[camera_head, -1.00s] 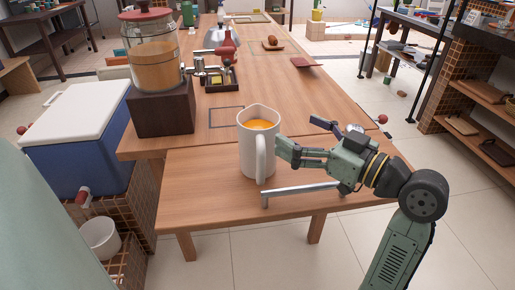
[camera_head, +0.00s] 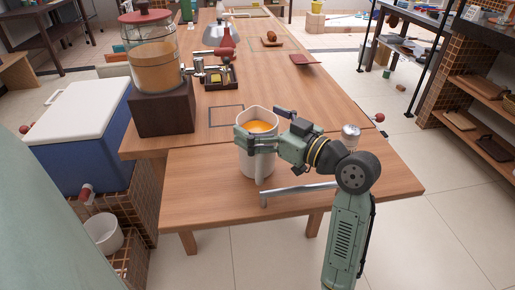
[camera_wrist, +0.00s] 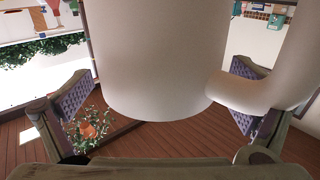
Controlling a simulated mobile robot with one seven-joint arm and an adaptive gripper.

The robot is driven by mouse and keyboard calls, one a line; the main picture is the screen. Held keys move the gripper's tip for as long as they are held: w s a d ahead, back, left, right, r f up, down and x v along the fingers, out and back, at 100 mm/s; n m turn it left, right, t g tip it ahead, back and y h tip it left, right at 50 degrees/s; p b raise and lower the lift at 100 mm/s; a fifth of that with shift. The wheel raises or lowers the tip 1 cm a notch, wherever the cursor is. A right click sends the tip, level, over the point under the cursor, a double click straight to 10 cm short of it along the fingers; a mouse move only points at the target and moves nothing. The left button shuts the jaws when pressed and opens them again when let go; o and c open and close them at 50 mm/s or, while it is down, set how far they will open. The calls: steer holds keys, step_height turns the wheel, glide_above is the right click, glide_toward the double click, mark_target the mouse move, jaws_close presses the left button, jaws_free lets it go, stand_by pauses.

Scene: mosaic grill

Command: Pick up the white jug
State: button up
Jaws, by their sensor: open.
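The white jug (camera_head: 257,162) stands upright on the near wooden table, with orange liquid showing inside its rim. Its handle faces the front in the head view. My gripper (camera_head: 260,127) is open around the upper part of the jug, one finger across the near side and the other at the far right. In the wrist view the jug body (camera_wrist: 155,60) fills the space between the two finger pads, with gaps on both sides. The handle (camera_wrist: 255,92) is on the right, close to the right pad. Part of the jug is hidden behind a finger.
A metal bar (camera_head: 297,191) lies along the near table (camera_head: 205,205) in front of the jug. A drink dispenser (camera_head: 155,65) on a dark block stands behind left. A blue and white cooler (camera_head: 85,140) is at left.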

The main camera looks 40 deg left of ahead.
steer(key=shift+c, duration=0.2)
steer(key=c, duration=1.9)
